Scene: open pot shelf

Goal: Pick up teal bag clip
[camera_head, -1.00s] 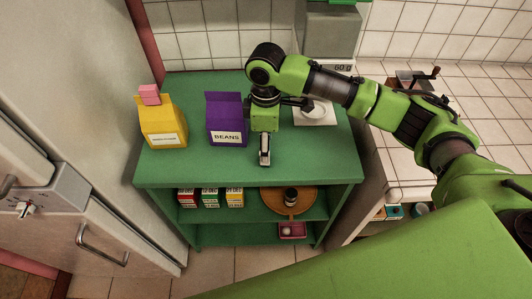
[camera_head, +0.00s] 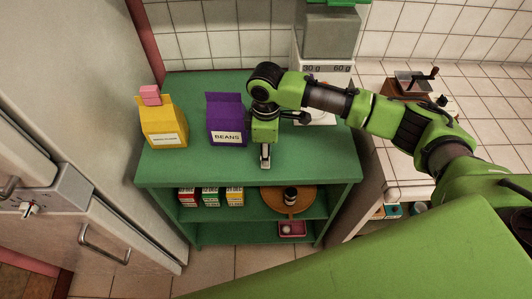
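I cannot make out a teal bag clip in this view. A purple beans bag (camera_head: 226,121) stands upright on the green shelf's top (camera_head: 195,172). A yellow bag (camera_head: 163,127) stands to its left with a pink clip (camera_head: 150,95) on its top. My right gripper (camera_head: 265,163) points down over the front part of the shelf top, just right of the beans bag and apart from it. Its fingers are seen nearly edge-on, so their opening and anything between them cannot be told. My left gripper is not in view.
A scale (camera_head: 327,68) stands behind. The right part of the shelf top is clear.

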